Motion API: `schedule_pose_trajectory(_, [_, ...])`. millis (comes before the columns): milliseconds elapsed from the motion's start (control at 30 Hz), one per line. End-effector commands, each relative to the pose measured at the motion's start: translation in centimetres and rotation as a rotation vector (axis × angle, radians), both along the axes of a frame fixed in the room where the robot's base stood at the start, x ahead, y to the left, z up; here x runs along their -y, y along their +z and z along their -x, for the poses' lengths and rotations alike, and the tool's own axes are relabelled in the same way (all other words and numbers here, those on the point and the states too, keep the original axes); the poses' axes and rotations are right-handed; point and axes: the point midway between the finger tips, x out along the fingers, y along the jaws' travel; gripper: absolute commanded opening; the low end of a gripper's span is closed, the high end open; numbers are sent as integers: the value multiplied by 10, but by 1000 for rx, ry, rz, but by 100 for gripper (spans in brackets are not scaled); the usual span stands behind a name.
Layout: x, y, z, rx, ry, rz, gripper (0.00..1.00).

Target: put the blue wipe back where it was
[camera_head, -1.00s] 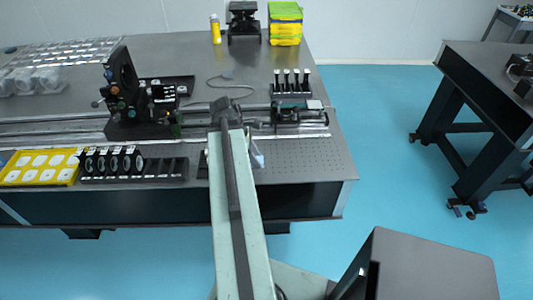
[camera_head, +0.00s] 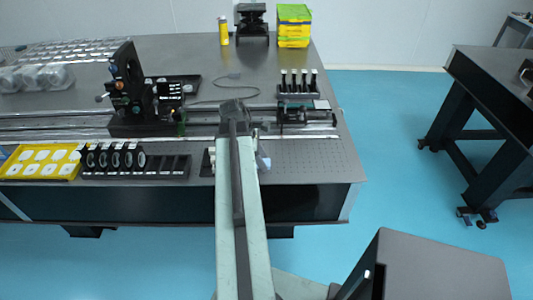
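My arm reaches from the bottom of the view up over the near optical table (camera_head: 300,160), with its dark far end (camera_head: 233,108) above the rail. I cannot make out the fingers of my gripper, so I cannot tell whether it is open or shut. A small pale bluish piece (camera_head: 263,161), perhaps the blue wipe, shows just right of my arm near the table's front edge. My arm hides part of it. Whether it lies on the table or is held is unclear.
A yellow tray (camera_head: 12,171) and a black rack (camera_head: 175,167) of round optics stand at the front left. A black optical mount (camera_head: 130,95) stands on the rail. Yellow-green boxes (camera_head: 294,27) and a yellow bottle (camera_head: 223,31) are at the back. The perforated front right is clear.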

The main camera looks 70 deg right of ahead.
Motion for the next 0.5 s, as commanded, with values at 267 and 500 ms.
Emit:
schedule_pose_trajectory(267, [0,0,1,0,-1,-1,60])
schedule_pose_trajectory(500, [0,13,-1,0,-1,-1,60])
